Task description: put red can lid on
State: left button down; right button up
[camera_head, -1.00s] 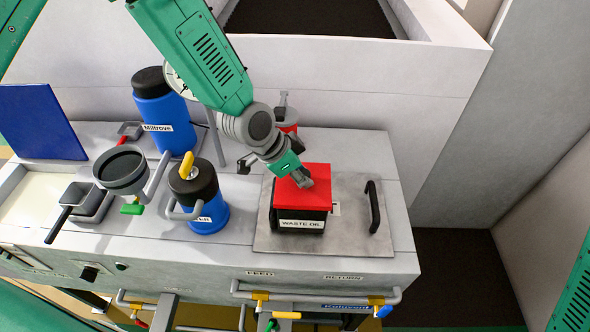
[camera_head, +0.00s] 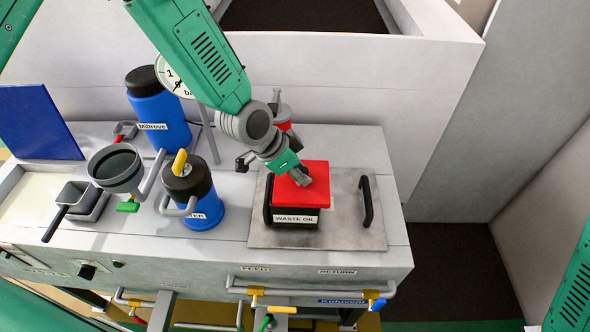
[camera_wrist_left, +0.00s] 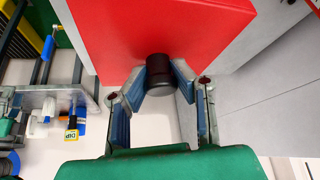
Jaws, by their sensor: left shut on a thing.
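The red square lid (camera_head: 311,174) is over the top of the black can labelled WASTE OIL (camera_head: 296,219). I cannot tell whether it rests on the can's rim or hovers just above it. My left gripper (camera_head: 301,180) reaches down from above and is shut on the lid's black knob. In the left wrist view the knob (camera_wrist_left: 162,70) sits between the fingertips, with the red lid (camera_wrist_left: 150,25) beyond it. The lid hides the can's opening. My right gripper is out of view.
The can stands on a grey metal plate (camera_head: 345,225) with a black handle (camera_head: 366,202) at its right. Left of it are a blue container (camera_head: 205,212), a grey funnel cup (camera_head: 115,170) and a Miltrove container (camera_head: 160,125).

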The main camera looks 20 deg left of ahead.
aim_at(285, 176)
pick_arm(q)
jog(key=shift+d, duration=0.15)
jog(key=shift+a+f, duration=0.15)
jog(key=shift+a, duration=1.6)
jog(key=shift+d, duration=0.6)
jog(key=shift+a, duration=0.9)
jog(key=shift+d, duration=1.6)
jog(key=shift+a, duration=0.45)
jog(key=shift+d, duration=0.15)
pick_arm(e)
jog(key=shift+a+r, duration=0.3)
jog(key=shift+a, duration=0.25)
